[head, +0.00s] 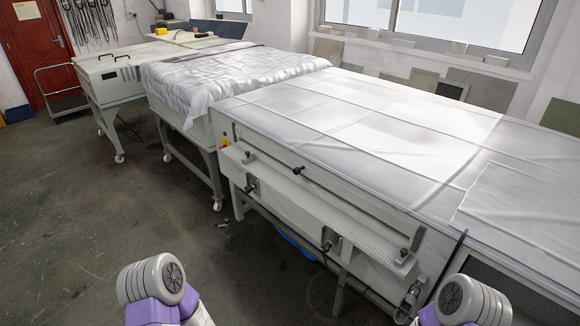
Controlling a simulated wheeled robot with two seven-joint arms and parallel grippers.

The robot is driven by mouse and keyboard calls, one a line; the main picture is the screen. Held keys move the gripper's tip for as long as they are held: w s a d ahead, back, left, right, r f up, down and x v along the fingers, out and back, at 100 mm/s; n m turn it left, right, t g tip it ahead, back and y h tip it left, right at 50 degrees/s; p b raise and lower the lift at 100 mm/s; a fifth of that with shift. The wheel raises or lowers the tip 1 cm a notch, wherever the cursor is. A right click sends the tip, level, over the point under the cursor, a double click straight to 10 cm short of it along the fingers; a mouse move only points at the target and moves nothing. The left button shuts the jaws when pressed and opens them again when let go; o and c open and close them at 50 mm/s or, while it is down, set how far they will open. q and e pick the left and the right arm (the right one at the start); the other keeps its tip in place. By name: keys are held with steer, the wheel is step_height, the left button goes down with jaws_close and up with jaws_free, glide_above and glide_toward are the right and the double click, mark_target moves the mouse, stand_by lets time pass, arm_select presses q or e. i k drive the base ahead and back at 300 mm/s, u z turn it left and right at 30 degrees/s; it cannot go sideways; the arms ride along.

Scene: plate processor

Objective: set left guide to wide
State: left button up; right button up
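The plate processor (370,128) is a long pale machine under translucent sheeting on the right. A narrow pale feed shelf (300,208) runs along its near long side, with fine marks along part of its edge. At the shelf's left end is a small guide block with a dark knob (249,158). A similar dark-knobbed guide (403,255) sits at the right end. Dark clamps hang below the shelf's front edge, one at left (252,188) and one further right (327,244). The left guide's setting is too small to read. Neither gripper shows; only my arm links appear at the bottom.
A sheet-covered unit (225,75) and a pale cabinet on wheels (118,80) stand in line to the left. A cart (62,92) is by the red door (35,45). The concrete floor (120,210) in front is mostly clear.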

mark_target(249, 158)
steer(key=z, duration=0.3)
steer(key=k, duration=0.45)
steer(key=u, duration=0.85)
steer(key=i, duration=1.45)
steer(key=z, duration=0.6)
